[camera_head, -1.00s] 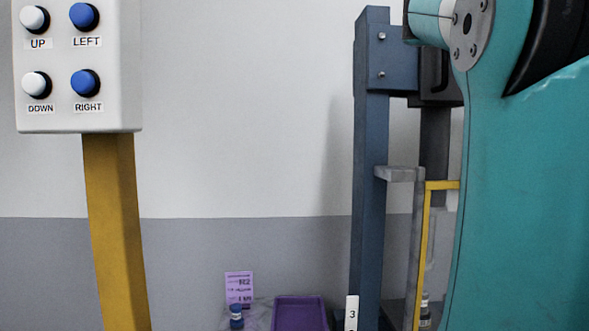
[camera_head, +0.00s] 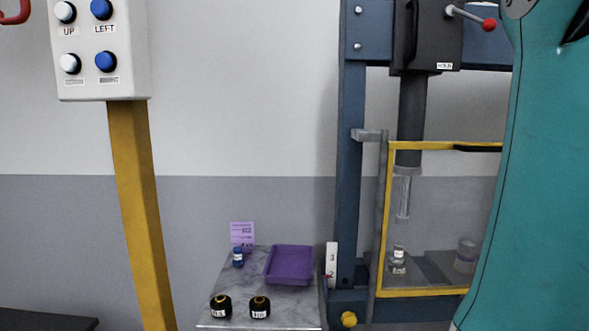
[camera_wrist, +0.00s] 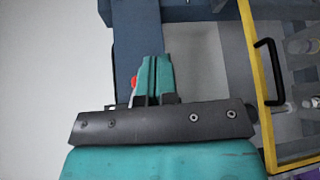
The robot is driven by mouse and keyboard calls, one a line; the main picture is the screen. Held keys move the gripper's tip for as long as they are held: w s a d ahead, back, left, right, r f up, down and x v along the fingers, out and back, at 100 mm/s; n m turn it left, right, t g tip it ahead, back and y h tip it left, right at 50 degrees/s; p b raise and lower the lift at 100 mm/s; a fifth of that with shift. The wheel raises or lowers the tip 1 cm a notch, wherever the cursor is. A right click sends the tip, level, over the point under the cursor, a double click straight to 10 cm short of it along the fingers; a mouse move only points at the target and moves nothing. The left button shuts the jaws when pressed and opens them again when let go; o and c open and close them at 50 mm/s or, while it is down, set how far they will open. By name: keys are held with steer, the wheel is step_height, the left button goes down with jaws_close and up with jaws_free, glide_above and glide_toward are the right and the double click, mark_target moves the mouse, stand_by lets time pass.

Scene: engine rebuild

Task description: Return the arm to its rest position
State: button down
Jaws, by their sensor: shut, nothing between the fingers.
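My gripper (camera_wrist: 153,78) shows in the wrist view as two teal fingers side by side, closed together with nothing between them. It is in front of the blue press frame (camera_wrist: 138,38), with no contact that I can make out. In the head view, my teal arm fills the right edge and hides part of the press; the gripper itself is outside that picture.
The blue press (camera_head: 353,120) has a yellow-framed guard (camera_head: 386,215) and a red-knobbed lever (camera_head: 489,24). A small table (camera_head: 225,290) bears a purple tray (camera_head: 290,265) and two black parts. A button box (camera_head: 100,80) stands left on a yellow post.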

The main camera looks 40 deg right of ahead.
steer(key=w+a+f+n+t+y, duration=0.2)
steer(key=w+a+f+t+y, duration=0.25)
steer(key=w, duration=0.45)
steer(key=w+a+f+n+t+y, duration=0.1)
steer(key=w+a+f+t, duration=0.3)
steer(key=w+f, duration=0.45)
steer(key=w+a+f+n+t+y, duration=0.2)
steer(key=w+a+f, duration=0.35)
steer(key=w, duration=0.35)
steer(key=a+f+n+g+y, duration=0.1)
steer(key=a+f+y, duration=0.2)
steer(key=a+f, duration=0.45)
steer(key=a+f+y, duration=0.4)
steer(key=a, duration=0.7)
steer(key=a+f+n+g+y, duration=0.1)
steer(key=a+f+y, duration=0.3)
steer(key=a, duration=0.6)
steer(key=s+a+f+g+y, duration=0.2)
steer(key=s+a+f+g, duration=0.3)
steer(key=s+a+f, duration=0.4)
steer(key=s+a, duration=0.2)
steer(key=s, duration=0.4)
steer(key=shift+a+g+b, duration=0.35)
steer(key=shift+a, duration=0.05)
steer(key=shift+d, duration=0.1)
